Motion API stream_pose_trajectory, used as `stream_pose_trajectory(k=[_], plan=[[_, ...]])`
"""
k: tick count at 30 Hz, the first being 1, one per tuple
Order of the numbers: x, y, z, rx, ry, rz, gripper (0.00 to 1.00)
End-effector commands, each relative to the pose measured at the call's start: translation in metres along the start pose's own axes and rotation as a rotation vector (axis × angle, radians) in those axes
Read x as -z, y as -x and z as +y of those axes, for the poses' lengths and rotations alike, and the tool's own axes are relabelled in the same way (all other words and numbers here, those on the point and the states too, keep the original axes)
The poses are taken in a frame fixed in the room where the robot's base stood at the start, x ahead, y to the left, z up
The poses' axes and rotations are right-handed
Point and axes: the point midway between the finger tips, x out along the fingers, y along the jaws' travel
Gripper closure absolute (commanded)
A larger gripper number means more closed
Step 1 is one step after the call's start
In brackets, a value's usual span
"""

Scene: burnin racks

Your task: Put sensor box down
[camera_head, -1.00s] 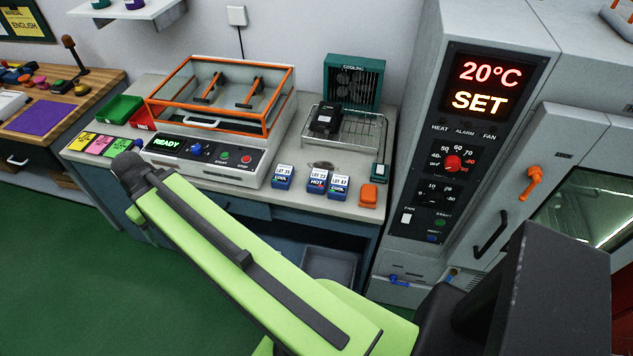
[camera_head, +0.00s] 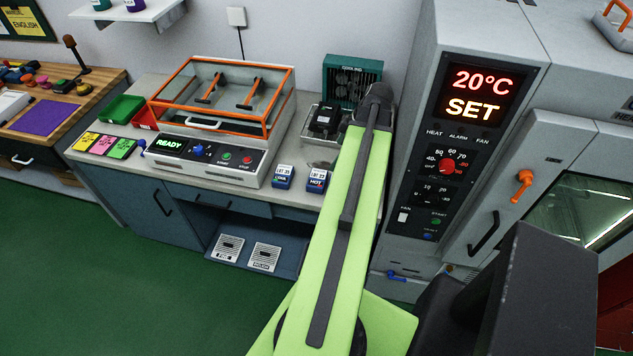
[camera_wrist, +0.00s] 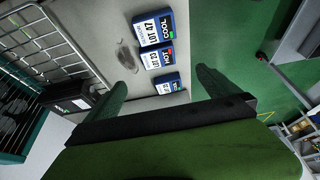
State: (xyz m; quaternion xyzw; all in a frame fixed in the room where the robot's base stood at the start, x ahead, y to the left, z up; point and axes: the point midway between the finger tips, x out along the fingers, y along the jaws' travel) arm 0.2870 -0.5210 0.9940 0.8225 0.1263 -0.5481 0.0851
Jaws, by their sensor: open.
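A black box (camera_head: 325,121), which may be the sensor box, sits on the wire rack (camera_head: 309,140) before the teal cooling fan (camera_head: 352,70). In the wrist view a dark box with a small green mark (camera_wrist: 80,102) lies at the rack (camera_wrist: 60,42). In the head view my arm hides the gripper and part of the rack.
Blue lot boxes stand on the bench: LOT 39 COOL (camera_head: 282,177), HOT (camera_head: 317,180) and LOT 47 COOL (camera_wrist: 153,28). An orange-framed shaker (camera_head: 215,120) is at left. A tall chamber reading 20°C SET (camera_head: 470,95) stands close at right. Bare bench (camera_wrist: 110,25) shows beside the boxes.

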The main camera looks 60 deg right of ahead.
Motion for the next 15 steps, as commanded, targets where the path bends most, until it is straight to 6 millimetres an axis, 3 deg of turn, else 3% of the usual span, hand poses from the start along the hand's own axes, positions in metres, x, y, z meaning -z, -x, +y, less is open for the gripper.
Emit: stream_pose_trajectory(k=[5,15], plan=[[-0.002,-0.023,0.000,0.001,0.000,-0.001,0.00],[-0.003,-0.100,0.000,0.001,0.002,-0.002,0.00]])
